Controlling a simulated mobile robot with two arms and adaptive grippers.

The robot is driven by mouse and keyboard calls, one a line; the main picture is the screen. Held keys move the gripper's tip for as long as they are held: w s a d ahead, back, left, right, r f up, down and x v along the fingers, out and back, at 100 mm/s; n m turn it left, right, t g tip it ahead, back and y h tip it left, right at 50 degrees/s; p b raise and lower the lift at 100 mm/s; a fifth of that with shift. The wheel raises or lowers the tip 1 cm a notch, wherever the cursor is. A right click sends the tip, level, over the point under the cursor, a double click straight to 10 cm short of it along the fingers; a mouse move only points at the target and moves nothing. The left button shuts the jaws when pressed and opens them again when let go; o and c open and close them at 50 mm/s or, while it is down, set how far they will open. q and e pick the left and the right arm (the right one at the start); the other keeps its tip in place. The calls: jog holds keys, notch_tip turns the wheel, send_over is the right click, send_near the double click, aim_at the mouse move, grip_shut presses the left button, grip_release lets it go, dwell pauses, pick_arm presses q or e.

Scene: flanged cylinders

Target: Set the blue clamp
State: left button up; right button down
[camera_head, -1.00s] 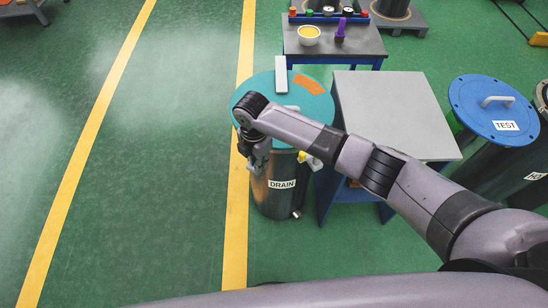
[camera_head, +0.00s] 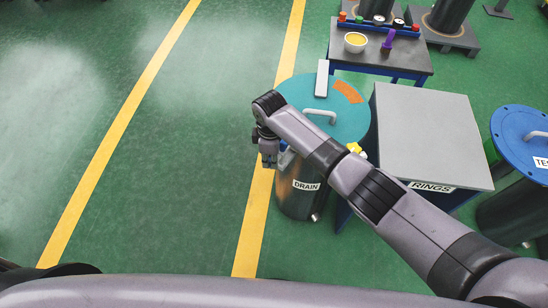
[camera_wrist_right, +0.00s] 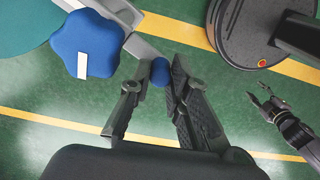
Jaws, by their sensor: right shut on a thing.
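The drum labelled DRAIN (camera_head: 300,198) stands upright with its teal lid (camera_head: 338,122) on. My right gripper (camera_head: 268,163) is at the left side of the drum, just below the lid rim. In the right wrist view, its fingers (camera_wrist_right: 168,85) are shut on the small blue rounded end of the blue clamp's lever (camera_wrist_right: 160,72). The clamp's blue lobed knob (camera_wrist_right: 87,45) has a white mark and sits beside the teal lid edge. The clamp is largely hidden in the head view. My left gripper (camera_wrist_right: 258,95) shows at the right of the wrist view, open and empty.
A yellow clamp (camera_head: 355,148) is on the drum's right side. A grey-topped stand labelled RINGS (camera_head: 430,130) is close right of the drum. A blue-lidded TEST drum (camera_head: 515,125) stands farther right. Green floor left of the drum is clear.

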jog(key=shift+a+m, duration=0.2)
jog(key=shift+m, duration=0.1)
jog(key=c, duration=1.5)
grip_release()
jog(key=shift+w, duration=0.1)
notch_tip(320, 180, up, 12)
jog(key=shift+f, duration=0.1)
